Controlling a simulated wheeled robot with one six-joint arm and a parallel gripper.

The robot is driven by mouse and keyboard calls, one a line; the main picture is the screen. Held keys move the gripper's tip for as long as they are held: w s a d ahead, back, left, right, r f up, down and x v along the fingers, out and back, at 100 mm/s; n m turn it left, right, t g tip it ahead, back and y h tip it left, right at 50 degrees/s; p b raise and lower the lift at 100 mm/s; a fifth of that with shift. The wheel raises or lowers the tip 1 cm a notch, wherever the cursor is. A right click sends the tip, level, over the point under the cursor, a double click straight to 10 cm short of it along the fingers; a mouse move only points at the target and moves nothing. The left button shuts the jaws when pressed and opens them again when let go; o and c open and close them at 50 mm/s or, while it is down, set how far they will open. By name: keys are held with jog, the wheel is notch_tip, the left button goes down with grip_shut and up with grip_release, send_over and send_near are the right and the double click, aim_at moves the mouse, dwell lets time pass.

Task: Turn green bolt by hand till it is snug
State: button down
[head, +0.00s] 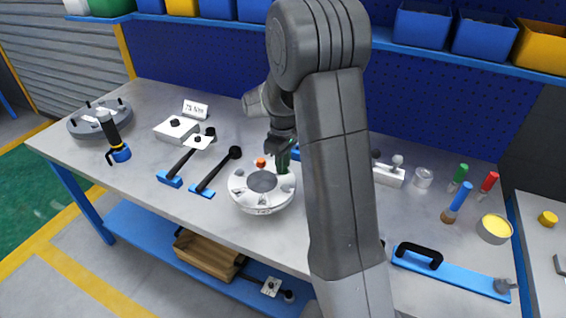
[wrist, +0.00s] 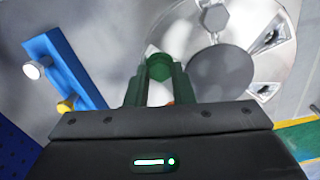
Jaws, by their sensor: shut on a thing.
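The flanged shell (head: 263,190) is a round pale metal part with a ring of holes, standing on the bench; its flange (wrist: 240,30) fills the upper right of the wrist view. My gripper (head: 284,160) is over the far right side of the flange, pointing down. In the wrist view its green fingers (wrist: 158,88) are shut on the green bolt (wrist: 159,66), whose head shows between the tips. The bolt's shank is hidden, so I cannot tell how deep it sits. An orange bolt (head: 261,162) stands at the flange's far edge.
Two black-handled tools (head: 216,172) lie left of the shell. A blue bar (wrist: 65,70) with a white and a yellow knob lies beside the shell. The bench front left is clear.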

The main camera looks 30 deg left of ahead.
jog(key=m, duration=0.5)
jog(key=shift+w+a+r+m, duration=0.1)
jog(key=shift+r+m, duration=0.1)
jog(key=shift+m, duration=2.2)
jog(key=c, duration=1.5)
grip_release()
jog(key=shift+o, duration=1.3)
jog(key=shift+f, duration=0.1)
notch_tip(320, 180, up, 14)
jog(key=b, duration=0.1)
